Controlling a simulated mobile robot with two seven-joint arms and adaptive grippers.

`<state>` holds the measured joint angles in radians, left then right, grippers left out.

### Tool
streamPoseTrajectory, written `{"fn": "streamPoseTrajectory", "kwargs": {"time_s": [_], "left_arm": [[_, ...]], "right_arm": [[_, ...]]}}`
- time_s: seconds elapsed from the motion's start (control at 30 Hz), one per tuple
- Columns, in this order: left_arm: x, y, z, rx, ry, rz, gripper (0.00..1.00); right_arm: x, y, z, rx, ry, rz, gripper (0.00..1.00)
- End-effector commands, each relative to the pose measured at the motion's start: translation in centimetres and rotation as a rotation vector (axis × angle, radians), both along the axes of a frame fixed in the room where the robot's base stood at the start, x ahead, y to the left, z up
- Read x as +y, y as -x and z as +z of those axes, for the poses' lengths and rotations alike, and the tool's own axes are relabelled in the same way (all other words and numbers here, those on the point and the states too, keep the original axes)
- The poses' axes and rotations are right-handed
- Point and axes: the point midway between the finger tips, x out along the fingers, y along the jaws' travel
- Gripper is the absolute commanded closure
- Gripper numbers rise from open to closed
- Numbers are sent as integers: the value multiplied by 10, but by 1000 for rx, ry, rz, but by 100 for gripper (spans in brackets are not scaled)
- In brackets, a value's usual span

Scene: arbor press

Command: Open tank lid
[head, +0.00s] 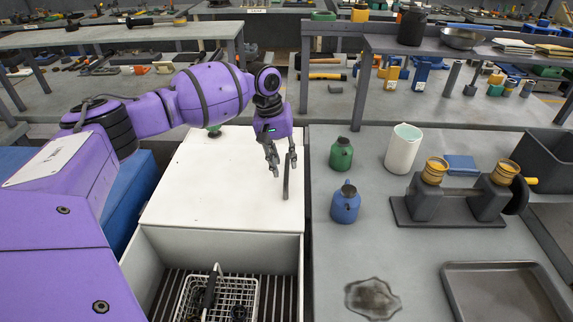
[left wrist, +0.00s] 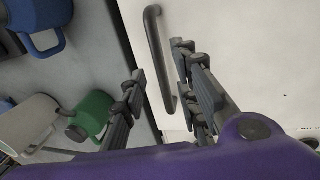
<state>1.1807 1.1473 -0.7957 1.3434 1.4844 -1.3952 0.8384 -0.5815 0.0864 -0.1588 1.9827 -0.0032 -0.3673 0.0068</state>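The white tank lid (head: 200,192) lies flat at the centre left in the head view. A dark bar handle (head: 286,186) stands near its right edge. My left gripper (head: 284,168) is over the lid at this handle, pointing down. In the left wrist view the handle (left wrist: 157,50) runs between the parted fingers (left wrist: 160,85), with gaps on both sides, so the gripper is open. In front of the lid, the white tank (head: 215,248) is open on top, with a slatted floor. My right gripper is not in view.
A white wire basket (head: 240,290) holding dark parts sits in the tank's open section. On the grey bench to the right stand a green bottle (head: 341,156), a blue bottle (head: 345,205), a white jug (head: 403,150), a dark fixture (head: 460,208) and a tray (head: 500,292).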

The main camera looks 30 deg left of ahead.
Motion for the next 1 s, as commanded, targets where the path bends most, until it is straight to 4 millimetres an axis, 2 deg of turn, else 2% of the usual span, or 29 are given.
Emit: {"fn": "streamPoseTrajectory", "kwargs": {"time_s": [0.2, 0.47, 0.6, 0.7, 1.0], "left_arm": [[-3, -2, -17, -1, 0, 0, 72], [-3, -2, -18, -1, -1, -1, 72], [-3, -1, -18, -1, -1, -1, 90], [-3, -2, -18, -1, -1, -1, 100], [-4, -2, -17, -1, 1, -1, 100]], "right_arm": [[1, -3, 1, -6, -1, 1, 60], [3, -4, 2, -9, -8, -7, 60], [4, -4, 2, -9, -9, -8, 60], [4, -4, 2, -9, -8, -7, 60], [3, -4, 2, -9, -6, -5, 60]]}}
